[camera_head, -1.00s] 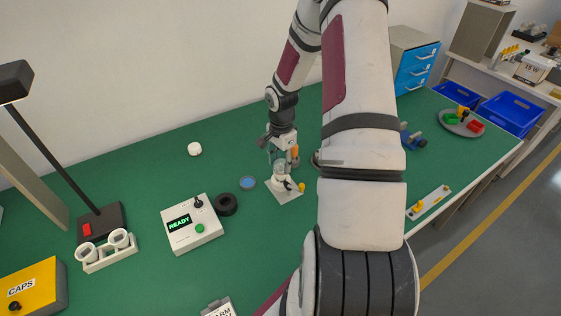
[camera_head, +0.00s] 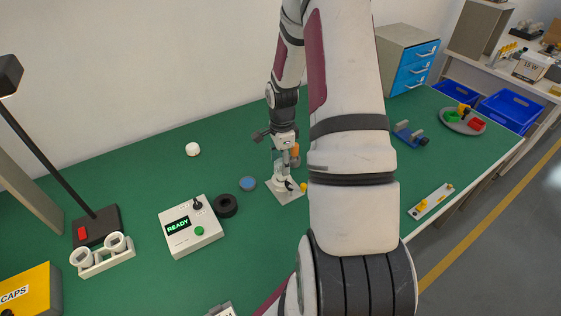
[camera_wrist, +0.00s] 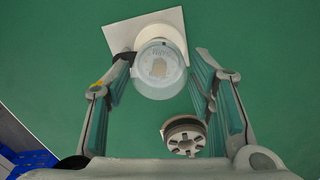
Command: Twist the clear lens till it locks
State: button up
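The clear lens (camera_wrist: 160,69) is a round see-through cap, seen from above in the wrist view. It sits over a white holder with a square plate (camera_wrist: 118,38), and pale shapes show through it. The holder's plate (camera_head: 291,197) also shows in the head view below my gripper. In the head view my gripper (camera_head: 284,158) points down over the holder, and the lens is hard to make out.
A round slotted part (camera_wrist: 185,137) is near the right finger. A black ring (camera_head: 225,205), a blue disc (camera_head: 248,184) and a control box reading READY (camera_head: 190,226) are left of the holder. A white cap (camera_head: 193,149) lies further back.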

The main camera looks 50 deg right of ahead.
jog(key=shift+o, duration=0.6)
jog(key=shift+r, duration=0.1)
notch_tip(320, 180, up, 12)
dwell(0.8)
